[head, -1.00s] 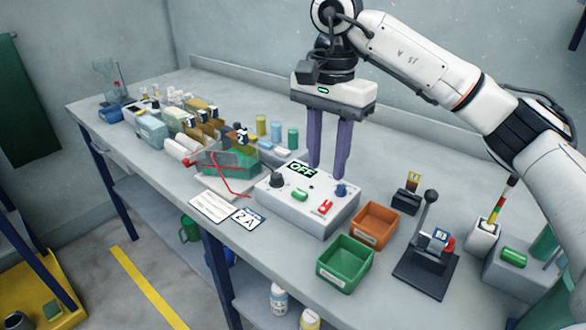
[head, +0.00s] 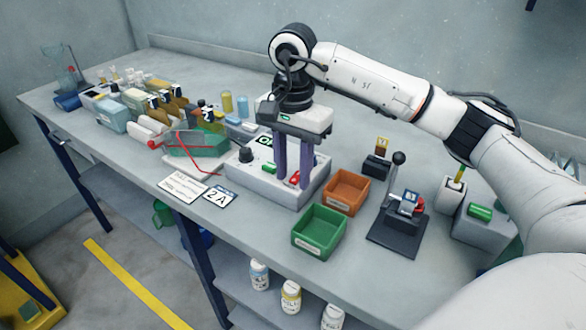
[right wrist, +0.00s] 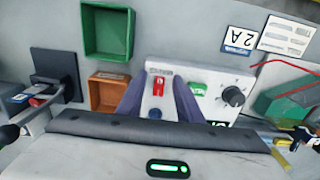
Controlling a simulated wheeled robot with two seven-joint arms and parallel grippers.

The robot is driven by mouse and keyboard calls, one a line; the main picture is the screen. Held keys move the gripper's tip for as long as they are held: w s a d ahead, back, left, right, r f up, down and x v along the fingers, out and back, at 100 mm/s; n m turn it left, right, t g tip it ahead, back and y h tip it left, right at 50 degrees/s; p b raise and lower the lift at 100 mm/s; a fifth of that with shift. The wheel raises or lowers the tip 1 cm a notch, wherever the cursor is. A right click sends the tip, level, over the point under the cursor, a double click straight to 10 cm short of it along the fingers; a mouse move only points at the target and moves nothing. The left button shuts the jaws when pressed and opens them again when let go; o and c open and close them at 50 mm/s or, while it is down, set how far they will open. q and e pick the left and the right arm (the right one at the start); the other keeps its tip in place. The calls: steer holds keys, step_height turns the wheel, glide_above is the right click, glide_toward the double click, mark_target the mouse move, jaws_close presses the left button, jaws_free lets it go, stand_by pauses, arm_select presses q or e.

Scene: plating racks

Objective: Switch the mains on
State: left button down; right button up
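A white power supply box (head: 256,181) stands on the bench. It carries a red rocker switch (head: 294,177), a green button (head: 269,169) and a black knob (head: 246,155). Its display (head: 265,141) is partly hidden by my gripper; it read OFF in the earlier frame. My right gripper (head: 292,184) points down over the box, its two purple fingers apart and empty. In the right wrist view the red switch (right wrist: 159,85) lies between the fingers, with a blue knob (right wrist: 155,113) nearer the palm. Whether the fingertips touch the panel, I cannot tell. My left gripper is out of view.
A green bin (head: 319,232) and an orange bin (head: 346,191) stand right of the box, with a black lever stand (head: 394,235) beyond. A green tray with a red wire (head: 195,143) and several bottles are to the left. A 2A card (head: 220,197) lies in front.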

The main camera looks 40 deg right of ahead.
jaws_close()
steer(key=shift+w+d+r+g+y, duration=0.1)
steer(key=shift+d+g+y, duration=0.15)
steer(key=shift+y, duration=0.45)
steer(key=shift+w+d+g+y, duration=0.1)
steer(key=shift+g+y, duration=0.25)
steer(key=shift+y, duration=0.35)
steer(key=shift+d+r+g+y, duration=0.1)
steer(key=shift+d+g+y, duration=0.15)
steer(key=shift+y, duration=0.45)
jaws_free()
steer(key=v, duration=1)
steer(key=shift+p, duration=0.45)
